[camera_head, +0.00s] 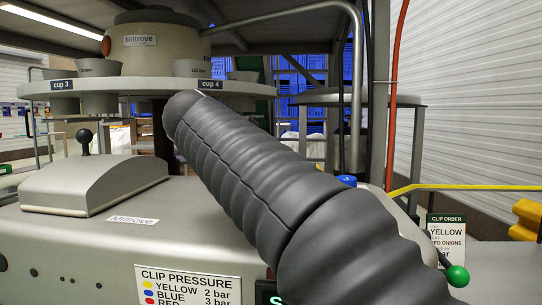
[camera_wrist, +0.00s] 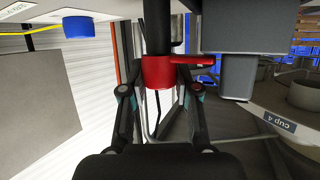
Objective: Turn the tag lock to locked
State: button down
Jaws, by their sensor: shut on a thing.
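In the wrist view, a red collar (camera_wrist: 160,72) with a short red lever pointing right sits on a dark upright post. It appears to be the tag lock, though no lock marking on it is readable. My gripper (camera_wrist: 160,80) has its two fingers on either side of this red part and is shut on it. The fingertips are partly hidden against the dark post. In the head view my dark ribbed arm crosses the middle and hides the red part and the gripper.
A blue knob (camera_head: 347,180) also shows in the wrist view (camera_wrist: 78,27). The cup carousel (camera_head: 60,90) stands behind at left, and its rim (camera_wrist: 275,120) lies close right in the wrist view. A green ball handle (camera_head: 457,276) and clip order sign (camera_head: 447,235) are at right.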

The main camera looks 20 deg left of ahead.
jog(key=shift+f, duration=0.1)
dwell(0.3)
jog(key=c, duration=0.8)
grip_release()
jog(key=shift+v, duration=4.05)
jog(key=shift+w+a, duration=0.1)
